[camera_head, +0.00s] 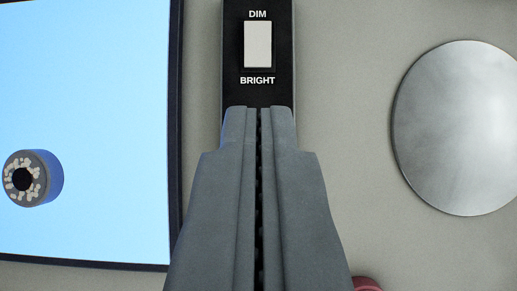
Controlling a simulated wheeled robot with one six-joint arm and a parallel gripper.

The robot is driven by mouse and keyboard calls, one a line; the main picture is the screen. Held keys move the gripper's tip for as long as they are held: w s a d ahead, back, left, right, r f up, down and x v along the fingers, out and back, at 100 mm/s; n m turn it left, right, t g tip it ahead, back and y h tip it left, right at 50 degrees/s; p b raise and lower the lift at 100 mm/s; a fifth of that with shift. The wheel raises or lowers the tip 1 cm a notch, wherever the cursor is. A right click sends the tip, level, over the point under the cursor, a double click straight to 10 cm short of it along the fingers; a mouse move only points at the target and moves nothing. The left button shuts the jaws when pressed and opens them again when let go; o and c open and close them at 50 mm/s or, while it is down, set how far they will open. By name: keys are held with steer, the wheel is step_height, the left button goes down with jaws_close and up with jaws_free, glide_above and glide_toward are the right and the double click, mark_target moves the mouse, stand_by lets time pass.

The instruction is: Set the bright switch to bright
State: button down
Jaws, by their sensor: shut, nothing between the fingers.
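The bright switch (258,44) is a white rocker set in a black panel (284,85), at the top middle of the view. "DIM" is printed above it and "BRIGHT" below it. I cannot tell which way the rocker is tilted. My gripper (259,110) is shut and empty, with its fingertips just below the word "BRIGHT" in the picture. The fingers cover the lower part of the panel. I cannot tell whether the tips touch the panel.
A light blue panel with a dark frame (175,120) is on the left, with a round dark knob-like thing (33,178) in front of it. A round silver disc (460,125) is on the right. A small dark red thing (367,285) shows at the bottom edge. The grey surface between is bare.

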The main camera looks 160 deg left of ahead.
steer(key=shift+s+v, duration=0.2)
steer(key=shift+v, duration=0.95)
steer(key=shift+f, duration=0.15)
steer(key=s+a+r+n+t+y, duration=0.1)
steer(key=s+a+r+t, duration=0.3)
steer(key=s+a, duration=0.5)
steer(key=s+a+r+n+t+y, duration=0.1)
steer(key=s+a+r+n+t, duration=0.1)
steer(key=s+a+r+t, duration=0.3)
steer(key=s+a+t, duration=0.1)
steer(key=s+a, duration=0.3)
steer(key=s, duration=0.7)
steer(key=shift+s+r, duration=0.2)
steer(key=shift+s, duration=0.15)
